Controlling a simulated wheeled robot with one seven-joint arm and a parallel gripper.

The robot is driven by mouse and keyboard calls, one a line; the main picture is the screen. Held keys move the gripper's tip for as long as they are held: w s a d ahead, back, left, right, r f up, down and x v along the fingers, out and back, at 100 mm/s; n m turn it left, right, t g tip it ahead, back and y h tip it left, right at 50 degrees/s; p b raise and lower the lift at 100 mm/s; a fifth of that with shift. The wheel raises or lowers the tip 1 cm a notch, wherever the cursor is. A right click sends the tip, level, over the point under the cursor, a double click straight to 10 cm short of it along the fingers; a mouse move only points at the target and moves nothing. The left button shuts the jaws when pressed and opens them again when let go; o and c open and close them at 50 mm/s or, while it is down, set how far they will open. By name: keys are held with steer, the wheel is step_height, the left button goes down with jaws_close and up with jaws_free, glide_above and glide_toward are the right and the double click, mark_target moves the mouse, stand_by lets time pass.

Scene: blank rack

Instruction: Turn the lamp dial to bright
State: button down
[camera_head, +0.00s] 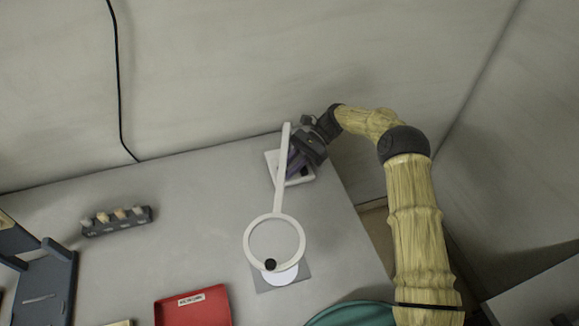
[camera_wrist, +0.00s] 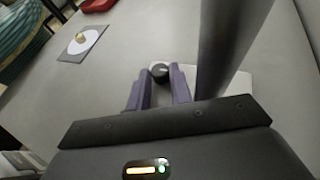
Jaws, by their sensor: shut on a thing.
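The white lamp has a ring head (camera_head: 247,242) and a straight arm (camera_head: 281,170) rising over a pale square base (camera_head: 272,160) at the back right of the table. In the wrist view a dark round dial (camera_wrist: 160,69) sits between the purple fingers. My gripper (camera_wrist: 161,82) is shut on this dial, and it also shows in the head view (camera_head: 294,166) over the lamp base. The gripper mostly hides the dial in the head view. I cannot read any dial marking or its setting. The lamp arm stands close to the right of my fingers in the wrist view.
A grey square with a white disc (camera_head: 285,277) lies below the ring. A red tray (camera_head: 192,308), a dark rack with several small pieces (camera_head: 117,225), dark holders at the left (camera_head: 45,285) and a green round thing (camera_head: 352,314) stand around. The table's middle-left is clear.

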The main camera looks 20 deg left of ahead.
steer(key=c, duration=1.3)
jaws_free()
steer(key=shift+r, duration=0.15)
steer(key=shift+o, duration=0.2)
steer(key=shift+r+m+y+p, duration=0.2)
steer(key=shift+m+y+p, duration=0.1)
steer(key=shift+p, duration=0.2)
